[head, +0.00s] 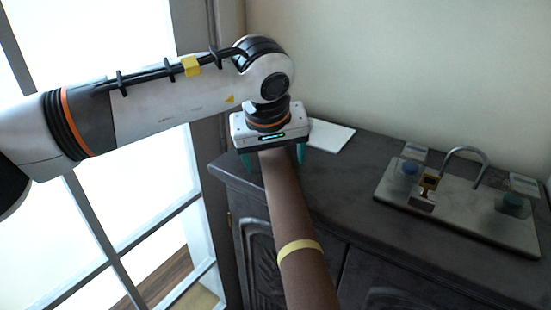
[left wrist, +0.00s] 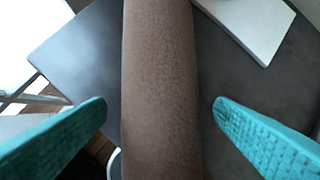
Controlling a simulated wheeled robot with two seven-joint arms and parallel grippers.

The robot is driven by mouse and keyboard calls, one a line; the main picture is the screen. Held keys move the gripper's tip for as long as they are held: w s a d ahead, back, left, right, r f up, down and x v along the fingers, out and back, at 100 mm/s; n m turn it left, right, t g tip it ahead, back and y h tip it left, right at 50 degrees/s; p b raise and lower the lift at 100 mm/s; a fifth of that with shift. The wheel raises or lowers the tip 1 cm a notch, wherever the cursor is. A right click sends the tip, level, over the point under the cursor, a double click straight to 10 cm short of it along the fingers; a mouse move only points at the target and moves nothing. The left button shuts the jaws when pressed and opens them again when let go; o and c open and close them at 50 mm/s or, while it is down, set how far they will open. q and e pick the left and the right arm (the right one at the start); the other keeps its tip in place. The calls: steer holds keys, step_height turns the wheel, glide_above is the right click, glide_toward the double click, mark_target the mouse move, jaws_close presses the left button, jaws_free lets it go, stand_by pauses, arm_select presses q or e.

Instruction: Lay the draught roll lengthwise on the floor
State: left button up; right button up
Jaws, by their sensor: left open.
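The draught roll (head: 283,205) is a long brown cylinder with a pale yellow band. In the head view it runs from under my left gripper (head: 272,160) down past the bottom edge, in front of the dark cabinet. In the left wrist view the roll (left wrist: 160,90) passes upright between my two teal fingers (left wrist: 160,125), with a gap on each side. The left gripper is open around it. The roll's lower end is out of view. My right gripper is not in view. Only a small strip of wooden floor (head: 170,275) shows, through the glass panes.
The dark cabinet (head: 340,190) fills the lower right. On its top are a white flat piece (head: 332,135) and a metal board (head: 455,215) with a curved bar and small knobs. A glazed white-framed door or window (head: 110,220) stands at the left.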

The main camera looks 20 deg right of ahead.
arm_select(q)
steer(key=shift+s, duration=0.1)
steer(key=c, duration=1.4)
steer(key=shift+r, duration=0.15)
steer(key=shift+c, duration=0.3)
